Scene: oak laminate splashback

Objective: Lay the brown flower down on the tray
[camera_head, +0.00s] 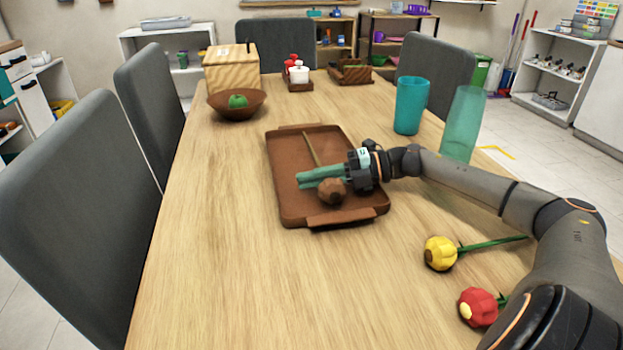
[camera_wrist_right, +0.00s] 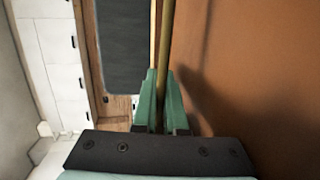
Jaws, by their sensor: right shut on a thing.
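The brown flower has a round brown head (camera_head: 332,191) and a thin stem (camera_head: 312,150). Its stem also shows in the right wrist view (camera_wrist_right: 166,40), between the green fingers. My right gripper (camera_head: 302,179) reaches in from the right over the tray and is shut on the flower's stem; its fingers also show in the right wrist view (camera_wrist_right: 160,80). The brown tray (camera_head: 290,200) lies on the table under the flower and the gripper. I cannot tell whether the flower touches the tray. The fingers hide part of the stem. My left gripper is not in view.
A yellow flower (camera_head: 440,253) and a red flower (camera_head: 478,307) lie at the front right, near my right arm. Two teal cups (camera_head: 410,105) (camera_head: 463,124) stand right of the tray. A bowl (camera_head: 237,111) with a green fruit is behind. The table's left front is clear.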

